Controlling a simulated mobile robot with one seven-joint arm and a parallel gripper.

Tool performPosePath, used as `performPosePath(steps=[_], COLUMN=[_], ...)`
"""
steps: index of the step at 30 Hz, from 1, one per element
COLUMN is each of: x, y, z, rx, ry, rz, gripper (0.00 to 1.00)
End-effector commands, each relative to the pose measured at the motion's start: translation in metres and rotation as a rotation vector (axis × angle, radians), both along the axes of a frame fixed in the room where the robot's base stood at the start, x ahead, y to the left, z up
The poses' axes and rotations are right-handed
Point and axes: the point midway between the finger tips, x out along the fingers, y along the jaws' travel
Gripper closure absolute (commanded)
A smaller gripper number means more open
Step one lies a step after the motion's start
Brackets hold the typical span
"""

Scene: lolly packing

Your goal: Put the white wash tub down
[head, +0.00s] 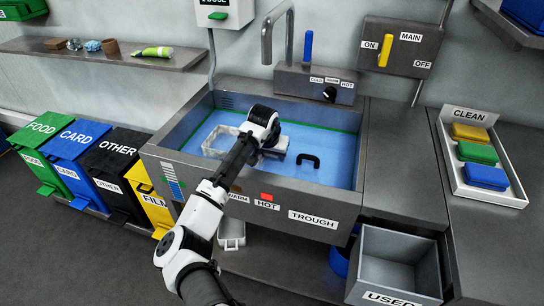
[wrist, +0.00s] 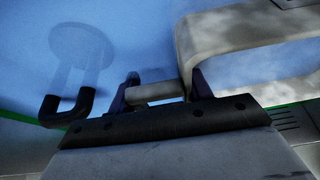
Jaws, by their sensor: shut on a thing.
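The white wash tub (head: 217,138) is inside the trough (head: 330,180), over the blue water, partly hidden behind my arm. Its pale rim (wrist: 235,27) fills the upper right of the wrist view. My gripper (head: 272,150) is over the trough too. In the wrist view my gripper (wrist: 163,92) is shut on a pale bar of the tub, which lies between its two dark fingers. I cannot tell whether the tub touches the trough floor or floats in the water.
A black curved handle (head: 308,159) stands in the trough, right of my gripper. The tap (head: 268,40) rises at the back. A grey USED bin (head: 400,262) is at front right. A CLEAN tray (head: 506,196) holds coloured blocks. Bins stand left.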

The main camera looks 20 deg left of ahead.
Motion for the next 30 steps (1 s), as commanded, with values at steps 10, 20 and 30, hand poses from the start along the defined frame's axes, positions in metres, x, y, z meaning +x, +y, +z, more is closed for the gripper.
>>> performPosePath(steps=[10, 20, 30], x=[0.0, 0.0, 0.0], y=[0.0, 0.0, 0.0], z=[-0.013, -0.023, -0.025], rx=[0.001, 0.001, 0.0], ry=[-0.003, -0.001, -0.001], rz=[0.0, 0.0, 0.0], gripper=[0.86, 0.86, 0.29])
